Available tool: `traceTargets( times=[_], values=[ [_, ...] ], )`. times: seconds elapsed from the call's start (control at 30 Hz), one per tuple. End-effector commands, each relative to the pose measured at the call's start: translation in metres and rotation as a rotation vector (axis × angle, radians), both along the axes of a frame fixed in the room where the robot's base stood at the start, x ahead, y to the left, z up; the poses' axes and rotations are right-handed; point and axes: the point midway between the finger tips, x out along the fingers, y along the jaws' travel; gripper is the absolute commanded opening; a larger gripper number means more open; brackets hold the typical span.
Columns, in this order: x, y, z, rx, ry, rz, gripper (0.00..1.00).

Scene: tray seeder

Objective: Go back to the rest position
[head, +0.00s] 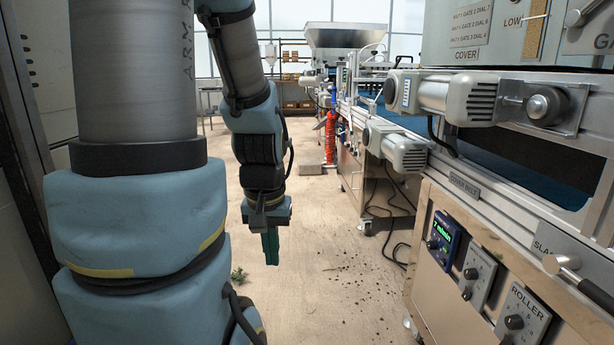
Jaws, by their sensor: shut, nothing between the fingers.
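My gripper (271,247) hangs at the end of my blue and grey arm, left of the middle of the head view. Its green fingers point down and are together, with nothing seen between them. It hangs in free air over the floor, apart from the machine on the right. My arm is bent, with its upper part rising out of the top of the view.
The seeder line (478,187) with motors, knobs and a lever (570,266) runs along the right side. Black cables (392,210) and dark crumbs (350,277) lie on the floor (320,235). A green plant scrap (238,275) lies near my arm. The aisle ahead is mostly clear.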

Motion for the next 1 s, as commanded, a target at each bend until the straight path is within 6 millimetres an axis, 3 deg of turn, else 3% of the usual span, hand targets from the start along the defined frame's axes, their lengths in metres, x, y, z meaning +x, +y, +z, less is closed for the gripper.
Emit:
traceTargets(
  times=[0.03,0.17,0.7,0.83,1.0],
  values=[
    [0.0,0.0,0.022,0.0,0.0,-0.001,0.0],
    [0.0,0.0,0.054,0.0,-0.001,-0.003,0.0],
    [0.001,0.0,0.22,0.0,-0.002,-0.004,0.0],
    [0.001,0.0,0.243,0.0,-0.001,-0.004,0.0],
    [0.001,0.0,0.254,0.0,-0.002,-0.004,0.0]
  ],
)
